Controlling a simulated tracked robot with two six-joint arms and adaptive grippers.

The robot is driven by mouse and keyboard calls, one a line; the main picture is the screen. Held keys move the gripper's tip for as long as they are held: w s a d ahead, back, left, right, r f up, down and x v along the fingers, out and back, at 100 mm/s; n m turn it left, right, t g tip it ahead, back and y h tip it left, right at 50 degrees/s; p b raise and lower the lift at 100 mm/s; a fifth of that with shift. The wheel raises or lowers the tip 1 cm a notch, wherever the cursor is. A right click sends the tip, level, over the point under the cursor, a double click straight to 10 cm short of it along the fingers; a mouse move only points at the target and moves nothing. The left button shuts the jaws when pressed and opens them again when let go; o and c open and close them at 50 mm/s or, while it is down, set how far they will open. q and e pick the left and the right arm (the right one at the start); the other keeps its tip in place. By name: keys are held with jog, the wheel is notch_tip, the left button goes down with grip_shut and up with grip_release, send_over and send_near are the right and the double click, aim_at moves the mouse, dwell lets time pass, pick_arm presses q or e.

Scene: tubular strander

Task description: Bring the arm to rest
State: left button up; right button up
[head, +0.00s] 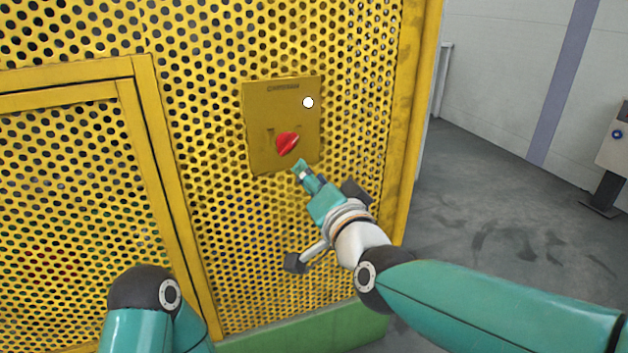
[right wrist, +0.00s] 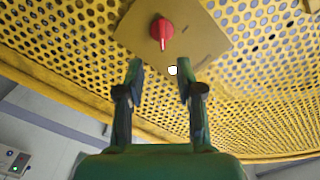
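My right gripper (head: 300,168) is just below and right of a red rotary knob (head: 287,143) in the head view. In the right wrist view its two fingers (right wrist: 160,76) stand apart with nothing between them, and the red knob (right wrist: 161,32) is beyond the fingertips, clear of them. The knob sits on a yellow-brown plate (head: 262,107) with a dark label line at its top. A round white spot (head: 308,102) is on the plate's upper right. My left arm shows only at the lower left; its gripper is out of view.
A yellow perforated guard (head: 220,200) fills the left and middle, with a framed panel (head: 133,150) at left. A green base rail (head: 300,330) runs below. Grey floor (head: 480,190) lies open to the right, with a control post (head: 610,160) at the far right.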

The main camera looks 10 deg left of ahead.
jog(key=shift+s+d, duration=0.15)
jog(key=shift+s, duration=0.1)
